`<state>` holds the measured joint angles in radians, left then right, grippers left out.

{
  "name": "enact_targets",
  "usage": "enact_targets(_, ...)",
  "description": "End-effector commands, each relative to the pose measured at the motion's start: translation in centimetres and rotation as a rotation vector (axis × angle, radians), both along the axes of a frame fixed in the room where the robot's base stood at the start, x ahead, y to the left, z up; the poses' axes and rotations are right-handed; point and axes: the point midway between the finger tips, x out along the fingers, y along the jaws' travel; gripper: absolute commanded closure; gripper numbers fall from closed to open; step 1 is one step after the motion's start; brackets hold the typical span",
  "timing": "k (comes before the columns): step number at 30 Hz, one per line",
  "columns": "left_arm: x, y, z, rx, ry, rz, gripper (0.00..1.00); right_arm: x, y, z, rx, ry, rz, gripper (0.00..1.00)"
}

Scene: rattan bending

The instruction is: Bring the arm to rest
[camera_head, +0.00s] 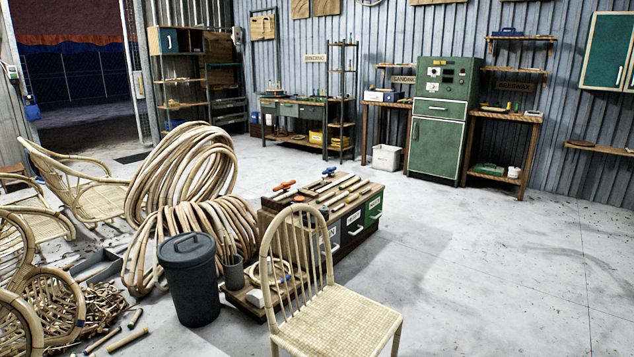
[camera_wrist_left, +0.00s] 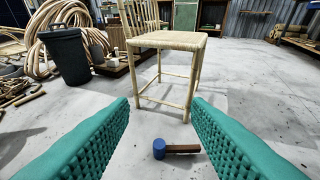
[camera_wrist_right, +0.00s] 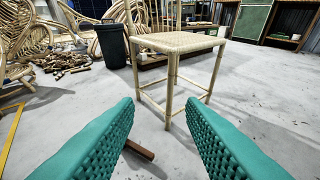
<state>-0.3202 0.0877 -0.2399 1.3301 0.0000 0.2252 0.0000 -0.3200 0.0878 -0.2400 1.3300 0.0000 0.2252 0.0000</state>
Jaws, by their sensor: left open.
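My left gripper (camera_wrist_left: 160,112) shows in the left wrist view as two teal textured fingers, spread apart with nothing between them. A mallet with a blue head (camera_wrist_left: 159,148) and a brown handle lies on the floor beyond and below them. My right gripper (camera_wrist_right: 162,112) shows in the right wrist view, its teal fingers also apart and empty. A brown handle end (camera_wrist_right: 139,150) shows on the floor behind its left finger; the rest is hidden. Neither gripper shows in the head view. A rattan chair (camera_head: 338,320) stands upright in front, apart from both grippers.
A dark bin (camera_head: 190,285), rattan coils (camera_head: 185,180) and a low tool bench (camera_head: 345,215) stand behind and left of the chair. Loose rattan pieces (camera_head: 85,310) litter the left floor. A green cabinet (camera_head: 437,145) stands at the back. The right floor is clear.

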Motion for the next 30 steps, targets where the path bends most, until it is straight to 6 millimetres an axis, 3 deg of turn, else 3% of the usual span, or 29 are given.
enact_targets(4, -8.9, 3.1, -5.0, 0.106, 0.404, 0.018, 0.57, -8.9, -3.1, -5.0, -0.106, 0.404, -0.019, 0.64)
enact_targets(7, -15.8, 5.1, -7.5, 0.164, 0.639, 0.029, 0.57, -15.8, -5.1, -7.5, -0.164, 0.640, -0.029, 0.64)
enact_targets(9, -20.4, 6.4, -8.4, 0.198, 0.780, 0.035, 0.57, -20.4, -6.4, -8.4, -0.198, 0.780, -0.035, 0.64)
enact_targets(12, -25.7, 7.8, -8.9, 0.235, 0.936, 0.042, 0.57, -25.7, -7.8, -8.9, -0.235, 0.936, -0.042, 0.64)
enact_targets(15, -29.3, 8.7, -9.0, 0.258, 1.038, 0.046, 0.57, -29.3, -8.7, -9.0, -0.258, 1.038, -0.046, 0.64)
enact_targets(19, -31.4, 9.2, -9.1, 0.271, 1.097, 0.049, 0.57, -31.5, -9.2, -9.1, -0.271, 1.097, -0.049, 0.64)
enact_targets(30, -31.5, 9.3, -9.1, 0.272, 1.099, 0.049, 0.57, -31.5, -9.3, -9.1, -0.272, 1.099, -0.049, 0.64)
